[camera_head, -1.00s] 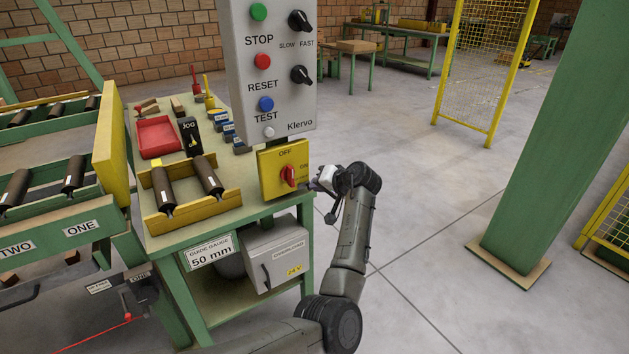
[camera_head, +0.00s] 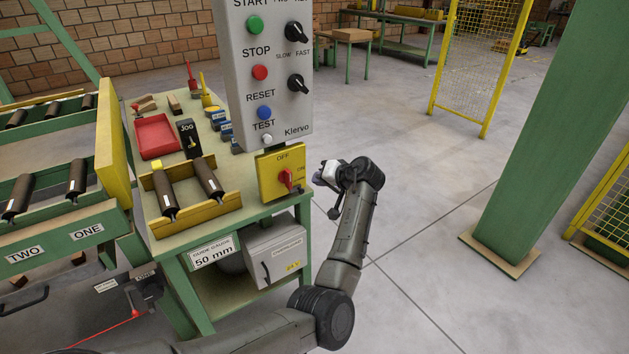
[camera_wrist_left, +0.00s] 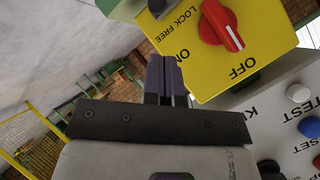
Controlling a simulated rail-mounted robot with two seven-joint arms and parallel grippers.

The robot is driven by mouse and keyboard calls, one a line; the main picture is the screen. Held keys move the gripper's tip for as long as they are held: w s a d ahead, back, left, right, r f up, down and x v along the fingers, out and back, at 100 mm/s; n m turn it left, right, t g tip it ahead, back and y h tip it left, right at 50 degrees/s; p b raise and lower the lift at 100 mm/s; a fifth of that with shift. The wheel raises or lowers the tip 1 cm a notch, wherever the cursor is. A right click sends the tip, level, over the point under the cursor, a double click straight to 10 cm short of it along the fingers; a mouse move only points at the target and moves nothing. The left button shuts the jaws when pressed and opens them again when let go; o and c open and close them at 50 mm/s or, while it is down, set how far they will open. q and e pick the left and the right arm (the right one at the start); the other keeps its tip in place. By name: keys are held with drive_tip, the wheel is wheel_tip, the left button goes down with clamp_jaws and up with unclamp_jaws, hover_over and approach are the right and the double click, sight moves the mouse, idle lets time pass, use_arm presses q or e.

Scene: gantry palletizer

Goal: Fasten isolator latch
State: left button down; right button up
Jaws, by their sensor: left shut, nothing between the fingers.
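The isolator is a yellow box (camera_head: 268,185) under the grey control panel, with a red rotary handle (camera_head: 286,178) and OFF and ON marks. In the left wrist view the yellow box (camera_wrist_left: 270,25) is close and appears upside down; the red handle (camera_wrist_left: 222,28) has its white line pointing toward OFF. A dark round part (camera_wrist_left: 157,6) shows by the LOCK FREE label, cut by the top edge. My left gripper (camera_head: 320,178) is just right of the box, apart from the handle. Its fingers (camera_wrist_left: 165,75) are shut and empty, overlapping the box's edge in view.
The grey panel (camera_head: 264,85) with buttons and knobs stands above the isolator. The green bench (camera_head: 225,215) carries a roller guide (camera_head: 190,193), a red tray (camera_head: 156,136) and small tools. A grey cabinet (camera_head: 275,252) sits below. Open floor lies right of my arm, up to a green column (camera_head: 550,130).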

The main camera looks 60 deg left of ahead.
use_arm(q)
drive_tip(key=p+v, duration=0.2)
drive_tip(key=v, duration=0.6)
drive_tip(key=shift+d, duration=0.35)
